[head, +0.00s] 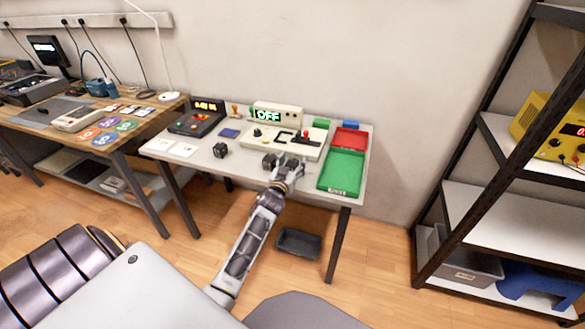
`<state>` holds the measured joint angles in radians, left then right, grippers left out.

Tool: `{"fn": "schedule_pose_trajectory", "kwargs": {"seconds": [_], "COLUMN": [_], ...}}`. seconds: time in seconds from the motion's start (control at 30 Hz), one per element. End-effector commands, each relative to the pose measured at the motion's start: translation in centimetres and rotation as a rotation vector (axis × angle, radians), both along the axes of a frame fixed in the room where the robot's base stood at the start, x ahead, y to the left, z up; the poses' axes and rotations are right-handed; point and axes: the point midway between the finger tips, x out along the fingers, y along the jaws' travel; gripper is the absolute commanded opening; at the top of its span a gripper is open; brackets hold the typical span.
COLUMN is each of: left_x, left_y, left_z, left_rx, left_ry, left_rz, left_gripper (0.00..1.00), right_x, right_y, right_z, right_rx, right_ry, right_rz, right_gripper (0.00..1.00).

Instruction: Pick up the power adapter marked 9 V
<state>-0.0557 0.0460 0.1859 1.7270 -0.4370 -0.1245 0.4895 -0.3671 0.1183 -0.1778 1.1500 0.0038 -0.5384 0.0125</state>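A small dark block (220,150), which looks like a power adapter, sits on the white table (245,165) left of centre. Another dark block (268,161) sits nearer my gripper, with a further dark shape partly hidden beside it. Their markings are too small to read, so I cannot tell which one is marked 9 V. My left gripper (289,168) is over the table's front part, just right of the second block. Its fingers are too small to show whether they are open or touching anything. My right gripper is not in view.
A green tray (340,186) and a red tray (351,138) lie right of my gripper. Behind stand a test device with an "OFF" display (268,115) and a dark console (197,123). A grey bin (298,244) is under the table. A dark-framed shelf (470,215) stands right.

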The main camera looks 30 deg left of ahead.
Motion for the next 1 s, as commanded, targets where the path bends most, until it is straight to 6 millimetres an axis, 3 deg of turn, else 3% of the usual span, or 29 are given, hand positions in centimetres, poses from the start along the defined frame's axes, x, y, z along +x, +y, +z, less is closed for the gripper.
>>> {"fn": "schedule_pose_trajectory", "kwargs": {"seconds": [0.03,0.4,0.47,0.77,1.0], "left_x": [0.0,0.0,0.0,0.0,0.0], "left_y": [0.0,0.0,0.0,0.0,0.0], "left_z": [0.0,0.0,0.1,0.4,2.4], "left_rx": [0.000,0.000,0.000,0.000,0.002], "left_ry": [0.000,0.000,-0.001,-0.002,-0.003], "left_rz": [0.000,0.000,0.000,0.000,-0.001], "left_gripper": [0.58,0.10,0.06,0.06,0.06], "right_x": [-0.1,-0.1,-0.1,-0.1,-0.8], "right_y": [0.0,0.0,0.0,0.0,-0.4], "right_z": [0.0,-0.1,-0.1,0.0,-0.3], "right_rx": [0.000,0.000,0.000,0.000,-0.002], "right_ry": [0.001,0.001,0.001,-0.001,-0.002], "right_rz": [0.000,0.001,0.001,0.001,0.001], "right_gripper": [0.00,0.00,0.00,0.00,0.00]}}
